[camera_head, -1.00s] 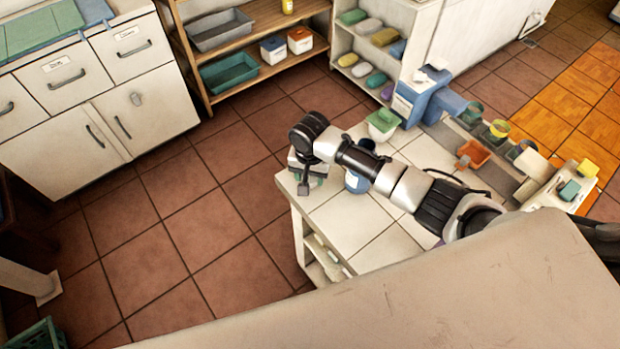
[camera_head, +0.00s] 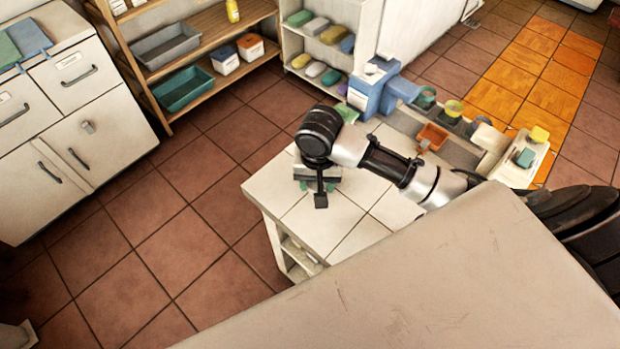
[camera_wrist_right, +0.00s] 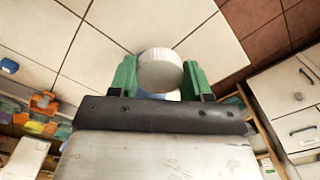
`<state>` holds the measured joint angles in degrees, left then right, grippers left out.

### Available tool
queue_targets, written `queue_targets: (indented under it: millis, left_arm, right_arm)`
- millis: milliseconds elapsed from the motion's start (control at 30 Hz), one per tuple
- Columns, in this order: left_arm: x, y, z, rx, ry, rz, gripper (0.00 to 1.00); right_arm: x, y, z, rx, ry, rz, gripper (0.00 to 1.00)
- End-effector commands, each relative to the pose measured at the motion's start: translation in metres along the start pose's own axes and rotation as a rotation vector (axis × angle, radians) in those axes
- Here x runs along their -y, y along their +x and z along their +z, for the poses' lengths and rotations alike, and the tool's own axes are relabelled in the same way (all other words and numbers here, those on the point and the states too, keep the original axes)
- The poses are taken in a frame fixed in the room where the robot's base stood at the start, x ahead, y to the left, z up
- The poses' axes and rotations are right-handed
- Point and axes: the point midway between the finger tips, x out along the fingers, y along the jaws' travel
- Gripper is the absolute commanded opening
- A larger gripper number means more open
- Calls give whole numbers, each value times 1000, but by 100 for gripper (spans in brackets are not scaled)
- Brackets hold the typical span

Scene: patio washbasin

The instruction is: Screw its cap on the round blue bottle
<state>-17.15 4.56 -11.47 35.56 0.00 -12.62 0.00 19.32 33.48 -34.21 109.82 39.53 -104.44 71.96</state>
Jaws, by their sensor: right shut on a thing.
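In the right wrist view my right gripper (camera_wrist_right: 160,75) has its two green fingers shut on a round white cap (camera_wrist_right: 161,66). A strip of blue (camera_wrist_right: 160,96) shows just beside the cap, between the fingers; I cannot tell whether it is the round blue bottle or whether the cap touches it. In the head view my right arm reaches over the white tiled table (camera_head: 290,213), with the gripper pointing down near its left end. The arm covers that part of the table, and I cannot make out the bottle there. My left gripper is not in view.
Shelves (camera_head: 205,45) with bins and a white cabinet (camera_head: 75,140) stand farther back. The table's front left tiles are bare, and open floor lies to its left.

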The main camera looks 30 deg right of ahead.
Motion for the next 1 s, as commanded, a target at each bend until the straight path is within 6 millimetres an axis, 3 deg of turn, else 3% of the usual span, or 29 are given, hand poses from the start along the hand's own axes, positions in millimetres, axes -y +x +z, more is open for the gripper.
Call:
queue_targets:
  millis: [267,400,467,633,800,1000]
  left_arm:
    - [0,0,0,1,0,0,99]
    - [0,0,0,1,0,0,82]
    - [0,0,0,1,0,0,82]
    - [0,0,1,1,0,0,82]
    - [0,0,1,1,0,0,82]
    - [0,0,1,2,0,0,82]
  right_arm:
    - [0,0,0,0,0,0,27]
    - [2,-5,0,-3,-15,-2,27]
    - [5,-14,0,-6,-50,-2,27]
    - [14,-59,9,-13,-248,0,27]
    - [6,-96,30,-9,-451,3,27]
    - [-3,-110,43,-1,-550,1,27]
